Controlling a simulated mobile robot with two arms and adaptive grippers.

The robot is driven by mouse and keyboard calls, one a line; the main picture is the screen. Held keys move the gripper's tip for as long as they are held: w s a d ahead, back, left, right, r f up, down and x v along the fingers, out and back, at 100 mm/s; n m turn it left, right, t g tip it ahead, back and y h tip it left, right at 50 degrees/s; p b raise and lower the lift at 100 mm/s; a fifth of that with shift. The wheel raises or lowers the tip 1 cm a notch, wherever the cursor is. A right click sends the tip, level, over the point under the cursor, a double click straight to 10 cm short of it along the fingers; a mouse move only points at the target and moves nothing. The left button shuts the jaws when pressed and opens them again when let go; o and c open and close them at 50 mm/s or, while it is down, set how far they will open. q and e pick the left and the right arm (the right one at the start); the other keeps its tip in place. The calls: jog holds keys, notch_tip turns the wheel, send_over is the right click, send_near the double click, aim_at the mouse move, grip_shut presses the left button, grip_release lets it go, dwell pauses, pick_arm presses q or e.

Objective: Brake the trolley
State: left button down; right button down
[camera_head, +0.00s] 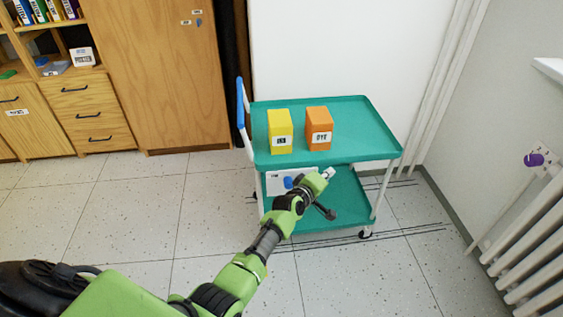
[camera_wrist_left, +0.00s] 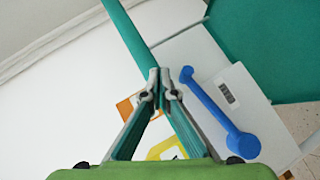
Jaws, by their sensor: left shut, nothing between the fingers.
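The trolley (camera_head: 345,148) has teal shelves, a white frame and a blue push handle (camera_head: 241,100) at its left end. Below its top shelf is a white panel (camera_head: 277,188) with a blue brake lever (camera_head: 288,182), partly hidden by my left arm. In the left wrist view the blue lever (camera_wrist_left: 213,105) lies slanted on the white panel, beside a small label, its round end at lower right. My left gripper (camera_head: 329,173) is shut and empty in front of the trolley; in the wrist view its fingertips (camera_wrist_left: 160,80) are left of the lever, apart from it in the picture.
A yellow box (camera_head: 280,130) and an orange box (camera_head: 319,128) stand on the top shelf. A wooden cabinet (camera_head: 160,70) is at left, a white radiator (camera_head: 535,240) at right. Dark lines mark the floor around the trolley. The tiled floor (camera_head: 130,210) at left is clear.

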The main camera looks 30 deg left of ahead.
pick_arm(q)
jog(key=shift+w+d+f, duration=0.15)
jog(key=shift+f, duration=0.2)
dwell(0.5)
jog(key=v, duration=1.2)
jog(key=shift+f, duration=0.15)
